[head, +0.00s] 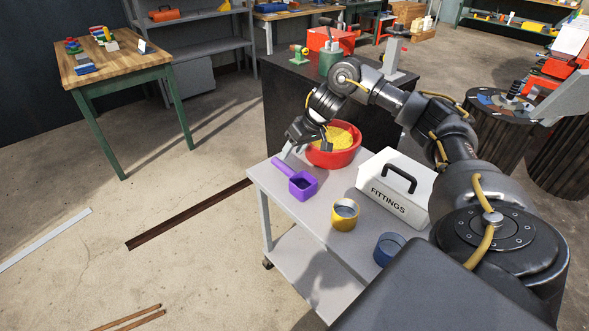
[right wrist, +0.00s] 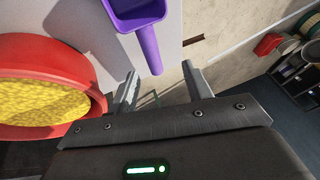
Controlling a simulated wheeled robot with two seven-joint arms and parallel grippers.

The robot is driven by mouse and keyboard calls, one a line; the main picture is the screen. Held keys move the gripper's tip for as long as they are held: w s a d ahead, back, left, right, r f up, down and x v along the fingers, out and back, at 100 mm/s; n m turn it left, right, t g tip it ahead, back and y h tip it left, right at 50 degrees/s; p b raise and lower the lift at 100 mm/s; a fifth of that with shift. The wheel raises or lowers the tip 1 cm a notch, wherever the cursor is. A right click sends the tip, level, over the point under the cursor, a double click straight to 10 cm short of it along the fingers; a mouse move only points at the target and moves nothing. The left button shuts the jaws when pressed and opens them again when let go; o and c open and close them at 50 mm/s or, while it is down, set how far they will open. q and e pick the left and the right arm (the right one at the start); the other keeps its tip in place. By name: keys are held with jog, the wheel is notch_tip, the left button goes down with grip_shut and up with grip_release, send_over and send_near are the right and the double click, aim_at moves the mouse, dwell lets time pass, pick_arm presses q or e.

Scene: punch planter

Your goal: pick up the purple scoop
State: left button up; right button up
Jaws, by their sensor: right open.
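The purple scoop (head: 301,183) lies on the grey cart top (head: 322,205), with its square cup to the right and its handle pointing to the upper left in the head view. My right gripper (head: 307,150) is above the cart's far left corner, near the handle end and beside the red bowl (head: 335,157). In the right wrist view the scoop's handle (right wrist: 150,50) points down toward the gap between the open, empty fingers (right wrist: 160,82). The handle end looks just short of the fingertips. My left gripper is not in view.
The red bowl holds yellow grains (right wrist: 40,100) and stands close beside my right gripper. A white FITTINGS box (head: 388,205), a yellow cup (head: 344,214) and a blue cup (head: 388,248) stand on the cart. The cart's left edge is close to the scoop.

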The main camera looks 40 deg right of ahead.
aim_at(284, 167)
jog(key=shift+d+b+x, duration=0.15)
jog(key=shift+d+x, duration=0.05)
jog(key=shift+x, duration=0.65)
jog(key=shift+d+b+x, duration=0.2)
jog(key=shift+x, duration=0.65)
jog(key=shift+d+b+x, duration=0.15)
jog(key=shift+d+x, duration=0.05)
jog(key=shift+x, duration=0.65)
jog(key=x, duration=0.5)
jog(key=shift+d+f+b, duration=0.2)
jog(key=shift+b, duration=0.2)
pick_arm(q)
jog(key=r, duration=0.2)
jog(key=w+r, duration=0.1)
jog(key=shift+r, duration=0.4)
pick_arm(e)
jog(key=shift+s, duration=0.1)
jog(key=shift+c, duration=0.4)
grip_shut()
jog(key=shift+r, duration=0.1)
